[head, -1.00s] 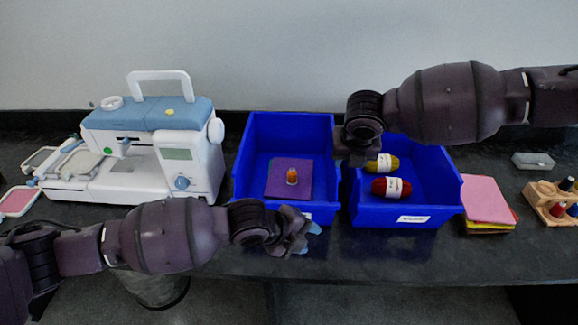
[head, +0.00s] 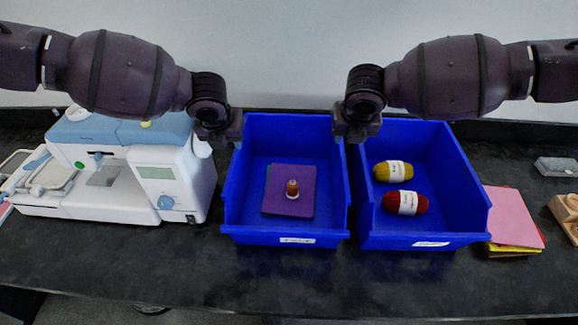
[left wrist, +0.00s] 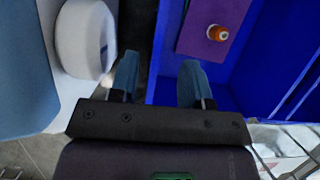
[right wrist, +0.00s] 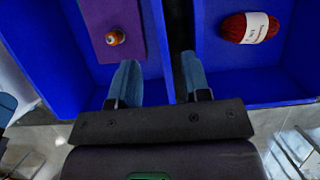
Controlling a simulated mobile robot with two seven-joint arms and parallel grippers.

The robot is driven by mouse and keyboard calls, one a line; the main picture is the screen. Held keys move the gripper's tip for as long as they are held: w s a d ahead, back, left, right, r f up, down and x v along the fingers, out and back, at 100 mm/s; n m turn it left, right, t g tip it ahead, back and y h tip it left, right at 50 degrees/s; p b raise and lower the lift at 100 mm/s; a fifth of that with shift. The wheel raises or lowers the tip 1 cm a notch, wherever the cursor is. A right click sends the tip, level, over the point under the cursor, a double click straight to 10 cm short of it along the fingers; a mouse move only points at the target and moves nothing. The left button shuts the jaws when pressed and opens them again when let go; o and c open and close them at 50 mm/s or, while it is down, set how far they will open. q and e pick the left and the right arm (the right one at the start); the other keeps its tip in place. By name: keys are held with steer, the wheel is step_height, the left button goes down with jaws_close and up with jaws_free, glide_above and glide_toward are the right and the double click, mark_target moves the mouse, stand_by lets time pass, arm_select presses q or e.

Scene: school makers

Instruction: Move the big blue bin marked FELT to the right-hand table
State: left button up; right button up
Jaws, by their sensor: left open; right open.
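The left blue bin (head: 285,238) stands on the dark table and holds purple felt sheets (head: 304,187) with an orange-and-white spool (head: 291,189) on top. Its front label is too small to read. My left gripper (head: 222,140) is open at the bin's left wall; in the left wrist view (left wrist: 158,82) that wall shows between its fingers. My right gripper (head: 356,138) is open at the bin's right wall; in the right wrist view (right wrist: 158,80) that wall shows between the fingers. I cannot tell whether either gripper touches the bin.
A second blue bin (head: 415,240) with yellow (head: 394,171) and red yarn (head: 405,202) stands close on the right, a narrow gap away. A sewing machine (head: 170,180) stands close on the left. Coloured sheets (head: 512,215) lie at right. The table's front strip is clear.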

mark_target(235, 156)
arm_select(q)
steer(key=shift+s+r, duration=0.15)
steer(key=shift+s, duration=0.15)
arm_select(e)
steer(key=shift+s+r, duration=0.1)
steer(key=shift+s, duration=0.25)
steer(key=shift+w, duration=0.1)
arm_select(q)
steer(key=x, duration=1.1)
arm_select(e)
steer(key=x, duration=1.1)
arm_select(q)
jaws_close()
arm_select(e)
steer(key=shift+r, duration=0.1)
jaws_close()
arm_select(q)
steer(key=shift+w+r, duration=0.1)
